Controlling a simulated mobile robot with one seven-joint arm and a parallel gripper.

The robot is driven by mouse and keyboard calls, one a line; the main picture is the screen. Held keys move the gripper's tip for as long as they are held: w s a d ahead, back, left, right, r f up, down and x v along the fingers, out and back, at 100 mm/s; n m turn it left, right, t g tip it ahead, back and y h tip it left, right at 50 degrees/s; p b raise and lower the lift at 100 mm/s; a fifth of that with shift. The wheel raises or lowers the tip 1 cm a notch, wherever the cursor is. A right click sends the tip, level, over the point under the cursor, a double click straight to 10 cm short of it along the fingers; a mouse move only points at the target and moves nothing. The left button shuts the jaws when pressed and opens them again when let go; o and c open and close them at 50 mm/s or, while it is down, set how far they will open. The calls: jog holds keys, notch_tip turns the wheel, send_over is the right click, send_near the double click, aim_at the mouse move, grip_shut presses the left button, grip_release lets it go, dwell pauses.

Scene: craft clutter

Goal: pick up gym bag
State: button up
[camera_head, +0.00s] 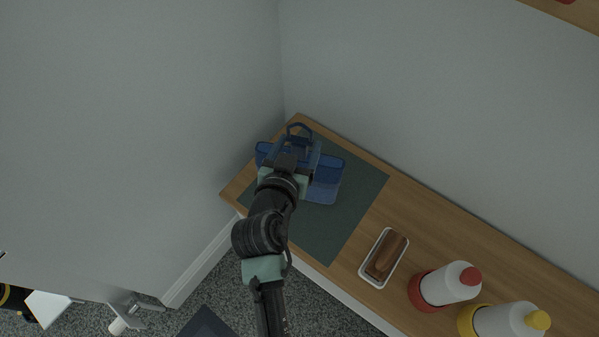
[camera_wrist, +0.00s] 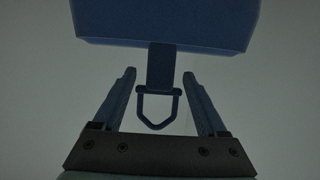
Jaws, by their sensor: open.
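The blue gym bag (camera_head: 327,179) stands on a dark green mat (camera_head: 348,212) at the corner end of a wooden counter. In the wrist view the bag's dark blue body (camera_wrist: 168,22) fills the top, with a strap and a ring-shaped buckle (camera_wrist: 157,108) hanging from it. My gripper (camera_wrist: 160,78) is open, its two fingers apart on either side of the strap and buckle, with visible gaps. In the head view my gripper (camera_head: 292,152) is over the bag and hides part of it.
A white tray with brown contents (camera_head: 369,277) stands right of the mat. Red-capped (camera_head: 449,284) and yellow-capped (camera_head: 508,320) bottles stand farther right. Grey walls (camera_head: 150,110) meet at the counter's corner behind the bag. The counter along the back right is clear.

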jog(key=x, duration=0.4)
jog(key=shift+b, duration=0.4)
grip_shut()
jog(key=shift+r, duration=0.1)
